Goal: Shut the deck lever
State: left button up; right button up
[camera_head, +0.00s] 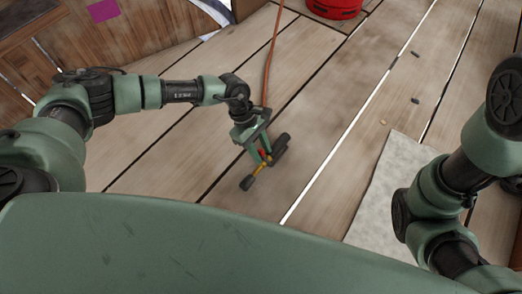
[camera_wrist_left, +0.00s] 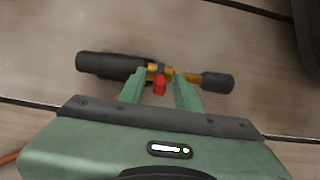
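The deck lever seems to be the small red handle (camera_wrist_left: 160,85) on a brass fitting (camera_wrist_left: 190,76). The fitting has a thick black cylinder (camera_wrist_left: 108,66) at one end and a black knob (camera_wrist_left: 217,83) at the other. In the head view the black cylinder (camera_head: 281,144) points up right and the black knob (camera_head: 247,183) down left. My left gripper (camera_wrist_left: 159,88) is at the fitting, its fingers apart with the red handle between them; I cannot tell whether either finger touches it. My right arm shows at the right, but its gripper is not visible.
An orange hose (camera_head: 271,55) runs over the plank deck (camera_head: 330,95) towards my left gripper. A red bucket (camera_head: 335,7) stands at the top. A pale slab or mat (camera_head: 385,195) lies at the right. A wooden wall (camera_head: 140,35) rises at the upper left.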

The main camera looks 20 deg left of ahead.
pick_arm(q)
grip_shut()
jog(key=shift+r, duration=0.1)
